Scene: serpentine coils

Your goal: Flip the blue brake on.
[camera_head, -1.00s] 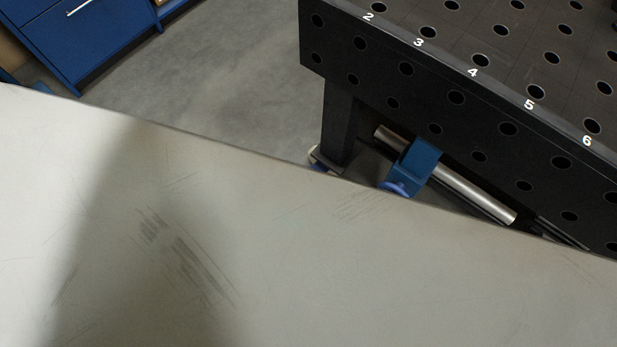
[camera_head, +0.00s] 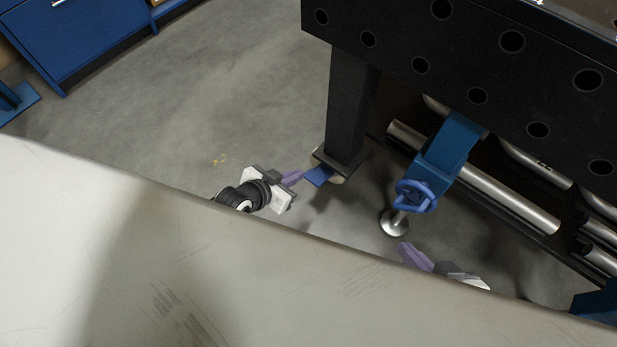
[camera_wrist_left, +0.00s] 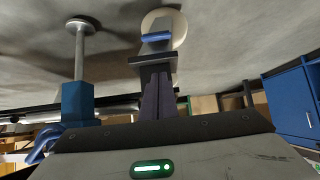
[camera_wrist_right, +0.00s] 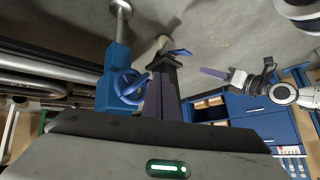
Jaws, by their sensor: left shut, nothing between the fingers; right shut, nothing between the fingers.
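The blue brake (camera_head: 319,176) is a small flat pedal on the pale caster wheel (camera_head: 337,180) under the black table's leg. It also shows in the left wrist view (camera_wrist_left: 158,38) and the right wrist view (camera_wrist_right: 181,52). My left gripper (camera_head: 298,177) is shut and empty, its purple fingertips just left of the brake. In the left wrist view its fingers (camera_wrist_left: 156,88) point at the caster; I cannot tell whether they touch. My right gripper (camera_head: 402,247) is shut and empty, low and to the right, apart from the brake.
The black table's leg (camera_head: 348,105) rises above the caster. A blue bracket with a blue handwheel (camera_head: 415,196) and a round metal foot (camera_head: 394,223) stands right of it. Metal tubes (camera_head: 480,180) lie under the table. Open grey floor (camera_head: 190,120) is to the left.

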